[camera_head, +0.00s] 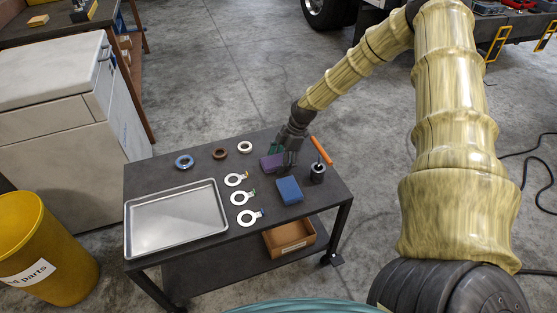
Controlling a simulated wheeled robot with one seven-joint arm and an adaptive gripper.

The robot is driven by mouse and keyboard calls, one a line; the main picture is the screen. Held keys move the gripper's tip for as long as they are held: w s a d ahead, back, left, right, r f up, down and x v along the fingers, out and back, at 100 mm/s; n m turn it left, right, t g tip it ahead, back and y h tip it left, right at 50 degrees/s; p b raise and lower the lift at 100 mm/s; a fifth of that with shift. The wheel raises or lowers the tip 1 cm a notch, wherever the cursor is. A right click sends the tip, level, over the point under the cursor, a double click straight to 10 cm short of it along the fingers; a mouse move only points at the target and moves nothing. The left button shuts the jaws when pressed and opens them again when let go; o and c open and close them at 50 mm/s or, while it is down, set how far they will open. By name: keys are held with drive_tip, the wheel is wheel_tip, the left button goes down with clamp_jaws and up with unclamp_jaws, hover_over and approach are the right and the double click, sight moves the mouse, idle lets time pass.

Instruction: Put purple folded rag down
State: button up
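The purple folded rag (270,163) is at the back middle of the dark cart's top (168,176). My gripper (286,158) reaches down from the upper right, with its fingers around the rag's right end, and looks shut on it. The fingers hide part of the rag. The rag is at or very close to the cart top; I cannot tell whether it touches.
Several rings and tagged parts lie to the left, beyond an empty metal tray (176,222).

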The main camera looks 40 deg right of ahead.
drive_tip(key=shift+r, duration=0.1)
idle(0.3)
drive_tip(key=shift+w+r+p, duration=0.1)
drive_tip(key=shift+r+p, duration=0.45)
drive_tip(key=shift+r, duration=0.15)
drive_tip(key=v, duration=1.1)
drive_tip(key=shift+d+r+p, duration=0.25)
drive_tip(key=shift+r+p, duration=0.05)
drive_tip(key=shift+r, duration=0.05)
